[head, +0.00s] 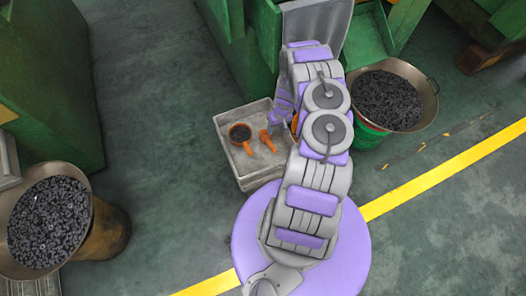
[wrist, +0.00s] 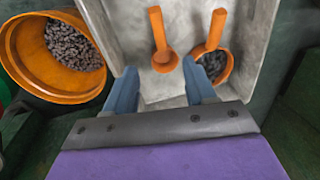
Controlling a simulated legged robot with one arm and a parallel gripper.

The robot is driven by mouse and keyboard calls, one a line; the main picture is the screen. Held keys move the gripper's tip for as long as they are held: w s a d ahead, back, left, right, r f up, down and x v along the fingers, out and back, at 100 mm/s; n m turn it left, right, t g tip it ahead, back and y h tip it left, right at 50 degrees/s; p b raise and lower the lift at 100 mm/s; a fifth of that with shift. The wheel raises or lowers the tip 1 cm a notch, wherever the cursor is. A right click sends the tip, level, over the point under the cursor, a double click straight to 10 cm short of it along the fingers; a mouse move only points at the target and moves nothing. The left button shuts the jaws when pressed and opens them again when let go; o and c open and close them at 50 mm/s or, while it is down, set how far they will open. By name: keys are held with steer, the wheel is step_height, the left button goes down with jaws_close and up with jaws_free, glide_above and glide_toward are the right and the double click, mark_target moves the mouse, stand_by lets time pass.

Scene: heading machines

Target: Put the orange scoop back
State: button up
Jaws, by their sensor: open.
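Two orange scoops lie in a grey tray (head: 254,170). One is a small empty-looking scoop (head: 266,139), which also shows in the wrist view (wrist: 161,38) with its handle pointing up the picture. The other is a wider round scoop (head: 248,148) holding dark small parts; it also shows in the wrist view (wrist: 218,28) to the right. I cannot tell which scoop the task means. My gripper (wrist: 159,69) is open and empty, its blue fingers on either side of the small scoop's bowl in the picture. Its height above the tray is unclear. The arm partly covers the head view.
An orange bucket (wrist: 28,55) with dark bolts stands left of the tray in the wrist view. Large pans of dark parts stand at right (head: 427,97) and lower left (head: 17,257). Green machines (head: 40,80) flank the open floor (head: 150,90).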

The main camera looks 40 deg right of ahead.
steer(key=w+a+r, duration=0.2)
steer(key=a+r, duration=0.1)
steer(key=r, duration=1.5)
steer(key=s+a+r+n+g, duration=0.1)
steer(key=s+a+r, duration=0.1)
steer(key=a+r, duration=0.5)
steer(key=s+a+r, duration=0.1)
steer(key=a+r, duration=0.2)
steer(key=r, duration=0.8)
steer(key=s+a+r, duration=0.9)
steer(key=a+r, duration=0.1)
steer(key=r, duration=0.1)
steer(key=s+a+r+n, duration=0.1)
steer(key=s+a+r, duration=0.1)
steer(key=s, duration=0.6)
steer(key=s+a+r+n+g+h, duration=0.1)
steer(key=s+a+r, duration=0.2)
steer(key=s, duration=0.5)
steer(key=shift+s+a, duration=0.3)
steer(key=shift+a, duration=0.25)
